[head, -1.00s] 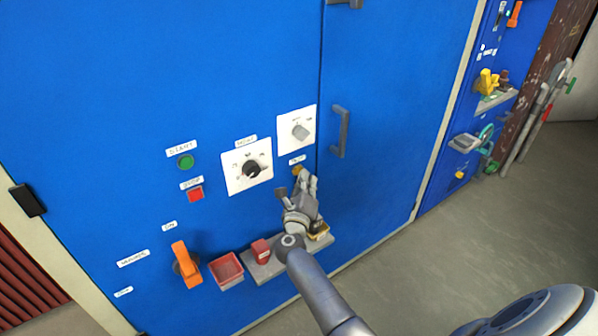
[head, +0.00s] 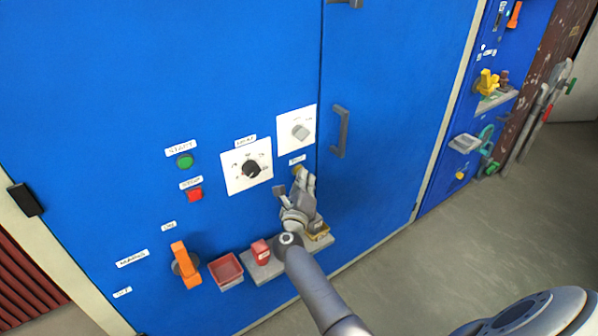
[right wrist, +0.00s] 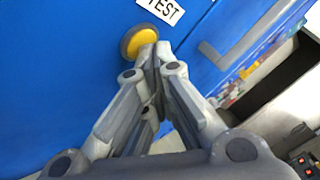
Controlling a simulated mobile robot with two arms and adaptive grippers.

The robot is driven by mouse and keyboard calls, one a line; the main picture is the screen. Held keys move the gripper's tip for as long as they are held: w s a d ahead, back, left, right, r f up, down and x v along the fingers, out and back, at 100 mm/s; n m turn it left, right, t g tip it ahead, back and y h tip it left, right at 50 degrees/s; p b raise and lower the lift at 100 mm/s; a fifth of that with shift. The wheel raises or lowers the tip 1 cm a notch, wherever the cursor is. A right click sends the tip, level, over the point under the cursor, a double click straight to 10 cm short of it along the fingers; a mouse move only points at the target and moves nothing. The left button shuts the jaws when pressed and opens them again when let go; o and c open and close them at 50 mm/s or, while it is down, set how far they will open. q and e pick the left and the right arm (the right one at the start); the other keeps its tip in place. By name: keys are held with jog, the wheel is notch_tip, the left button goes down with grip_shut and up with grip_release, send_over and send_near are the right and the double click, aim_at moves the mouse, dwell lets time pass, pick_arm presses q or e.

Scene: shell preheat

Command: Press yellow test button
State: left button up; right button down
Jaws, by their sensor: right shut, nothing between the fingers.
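The yellow test button (right wrist: 143,42) sits in a dark ring on the blue cabinet, beside a white label reading TEST (right wrist: 160,10). In the head view only a bit of the button (head: 297,169) shows, below its small label. My right gripper (right wrist: 155,48) is shut and empty. Its fingertips are at the button's lower right edge in the right wrist view and cover part of it. I cannot tell for sure whether they touch it. In the head view the right gripper (head: 306,178) hides the cabinet face just below the button. My left gripper is not in view.
Left of my gripper are a black knob (head: 251,169), a green button (head: 185,161), a red button (head: 195,195) and an orange handle (head: 185,265). A grey knob (head: 300,131) is above. A shelf (head: 262,272) with a red block and a red tray (head: 226,270) are below.

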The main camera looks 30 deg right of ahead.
jog(key=shift+s, duration=0.1)
jog(key=shift+s+p, duration=0.4)
jog(key=shift+s, duration=0.3)
jog(key=s, duration=0.1)
jog(key=s+p, duration=0.1)
jog(key=s, duration=0.1)
jog(key=s+p, duration=0.1)
jog(key=s, duration=0.1)
jog(key=shift+d, duration=0.25)
dwell(0.5)
